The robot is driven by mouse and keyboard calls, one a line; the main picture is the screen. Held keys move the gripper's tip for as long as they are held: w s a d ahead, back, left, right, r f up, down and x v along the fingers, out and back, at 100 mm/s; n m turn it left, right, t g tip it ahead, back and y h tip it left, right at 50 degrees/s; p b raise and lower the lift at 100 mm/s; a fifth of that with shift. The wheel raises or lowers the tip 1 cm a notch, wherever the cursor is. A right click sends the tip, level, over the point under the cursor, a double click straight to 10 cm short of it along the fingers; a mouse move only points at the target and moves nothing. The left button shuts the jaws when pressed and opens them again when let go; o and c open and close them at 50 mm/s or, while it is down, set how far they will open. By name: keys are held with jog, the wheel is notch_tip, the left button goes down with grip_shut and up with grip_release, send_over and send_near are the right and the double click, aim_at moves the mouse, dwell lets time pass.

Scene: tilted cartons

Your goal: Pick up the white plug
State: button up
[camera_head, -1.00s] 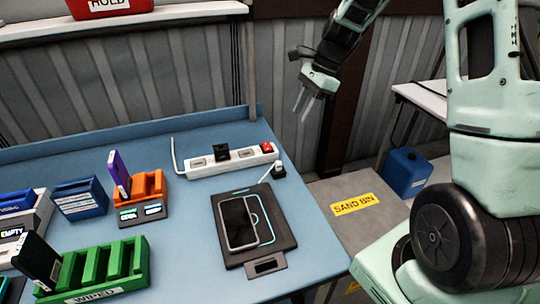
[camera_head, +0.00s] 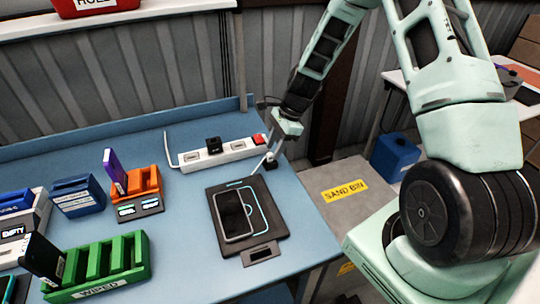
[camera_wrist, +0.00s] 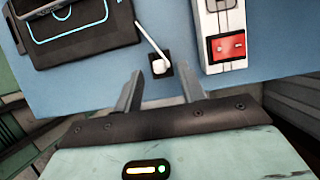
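The white plug (camera_wrist: 159,67) sits at a small black block on the blue table, with a white cord or stick running from it toward the back of the charging pad. In the head view the plug (camera_head: 268,157) is small and partly covered by my gripper. My gripper (camera_head: 276,149) points down over it at the table's right side. In the wrist view my gripper (camera_wrist: 160,82) is open, with one finger to each side of the plug's line. The plug lies just beyond the fingertips, and nothing is held.
A white power strip (camera_head: 216,152) with a red switch lies close behind the plug. A black pad (camera_head: 272,237) carrying a phone (camera_head: 233,214) is in front. Orange (camera_head: 136,183) and green (camera_head: 101,262) docks stand left. The table's right edge is close.

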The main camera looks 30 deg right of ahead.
jog(key=shift+x, duration=1.3)
grip_shut()
notch_tip(320, 180, up, 10)
jog(key=b, duration=0.2)
jog(key=shift+r+p, duration=0.75)
jog(key=shift+p, duration=0.1)
jog(key=shift+r+p, duration=1.5)
jog(key=shift+p, duration=0.05)
